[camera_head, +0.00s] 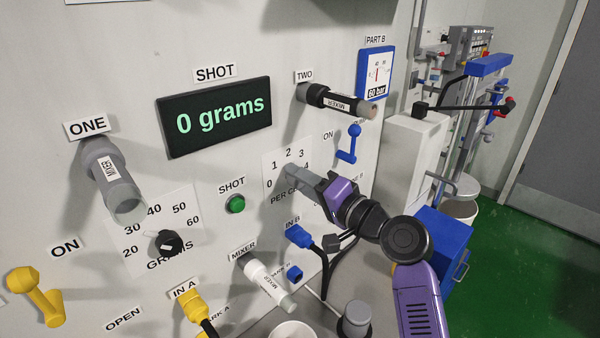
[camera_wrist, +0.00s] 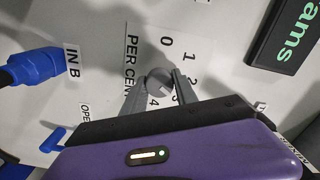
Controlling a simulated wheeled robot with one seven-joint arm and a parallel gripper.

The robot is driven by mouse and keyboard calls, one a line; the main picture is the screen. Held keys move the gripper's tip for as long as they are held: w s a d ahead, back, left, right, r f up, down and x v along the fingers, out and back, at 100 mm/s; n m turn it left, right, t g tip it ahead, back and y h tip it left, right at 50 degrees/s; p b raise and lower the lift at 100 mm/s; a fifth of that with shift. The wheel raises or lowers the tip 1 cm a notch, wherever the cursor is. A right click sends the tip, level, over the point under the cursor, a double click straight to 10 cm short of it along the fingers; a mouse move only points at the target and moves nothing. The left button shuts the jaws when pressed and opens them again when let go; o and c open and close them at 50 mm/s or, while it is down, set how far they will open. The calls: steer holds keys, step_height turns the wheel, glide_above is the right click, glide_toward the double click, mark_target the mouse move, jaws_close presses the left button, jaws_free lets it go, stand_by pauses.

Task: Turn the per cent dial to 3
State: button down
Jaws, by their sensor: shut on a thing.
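In the head view my gripper (camera_head: 293,176) reaches the plate from the right and hides the dial and part of the scale. The numbers 0, 1, 2, 3 and 4 show around the knob in the wrist view. I cannot tell which number the dial points to.
The SHOT display (camera_head: 222,115) reads 0 grams.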

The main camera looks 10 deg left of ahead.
steer(key=shift+f+m+p, duration=0.15)
steer(key=shift+m+p, duration=0.4)
steer(key=shift+m, duration=0.55)
steer(key=c, duration=1)
jaws_free()
steer(key=shift+o, duration=0.2)
steer(key=shift+d, duration=0.1)
steer(key=b+v, duration=0.2)
steer(key=v, duration=0.5)
steer(key=shift+s+d, duration=0.25)
steer(key=shift+d, duration=0.05)
